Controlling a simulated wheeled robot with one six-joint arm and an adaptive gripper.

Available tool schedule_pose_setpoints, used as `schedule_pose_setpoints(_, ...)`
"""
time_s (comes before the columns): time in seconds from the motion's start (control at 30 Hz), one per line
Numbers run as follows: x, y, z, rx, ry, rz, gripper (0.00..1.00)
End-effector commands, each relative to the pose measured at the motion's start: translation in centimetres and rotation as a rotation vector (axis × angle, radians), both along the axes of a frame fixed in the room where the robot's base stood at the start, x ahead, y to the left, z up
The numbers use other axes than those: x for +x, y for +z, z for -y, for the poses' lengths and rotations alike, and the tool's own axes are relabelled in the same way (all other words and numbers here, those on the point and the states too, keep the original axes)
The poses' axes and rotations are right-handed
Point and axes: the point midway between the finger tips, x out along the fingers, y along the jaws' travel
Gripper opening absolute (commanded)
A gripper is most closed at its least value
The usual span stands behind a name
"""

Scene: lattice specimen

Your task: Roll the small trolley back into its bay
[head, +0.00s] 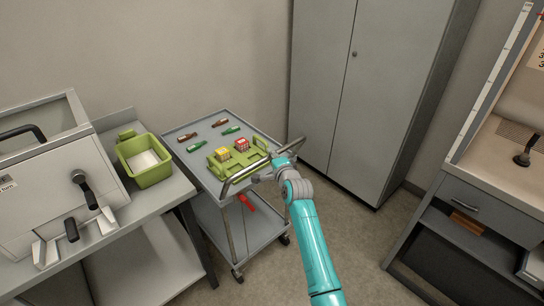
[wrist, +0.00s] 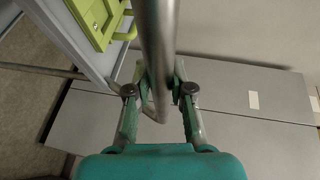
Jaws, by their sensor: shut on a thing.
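The small trolley (head: 262,228) is a grey two-shelf cart on castors, standing between the left bench and the tall cabinet. Its metal push handle (head: 245,172) is on the side toward my arm. My gripper (head: 279,160) is at the right end of this handle. In the wrist view the handle bar (wrist: 156,35) passes between the fingers of my gripper (wrist: 160,88), which are shut on it. A green tray (head: 222,165) with a yellow and a red block lies on the trolley's top, beside several small brown and green bottles.
A grey cabinet (head: 370,80) stands behind and right of the trolley. The left bench (head: 160,203) holds a green bin (head: 150,178) and a grey machine (head: 60,185). A workstation with a drawer (head: 485,210) stands at right. Open floor (head: 350,225) lies between.

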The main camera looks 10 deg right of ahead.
Motion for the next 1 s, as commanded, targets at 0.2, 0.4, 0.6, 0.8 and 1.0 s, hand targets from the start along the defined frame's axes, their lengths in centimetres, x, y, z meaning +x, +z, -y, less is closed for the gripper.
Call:
schedule_pose_setpoints(0.2,0.01,-0.05,0.08,0.0,-0.001,-0.001,0.0)
schedule_pose_setpoints(0.4,0.05,0.02,0.01,0.0,0.0,0.0,0.0)
schedule_pose_setpoints(0.6,0.07,0.07,-0.07,0.0,0.001,0.001,0.39)
schedule_pose_setpoints(0.8,0.02,0.02,-0.01,0.0,0.0,0.0,0.47)
schedule_pose_setpoints(1.0,-0.21,0.0,0.05,0.0,0.0,0.0,0.47)
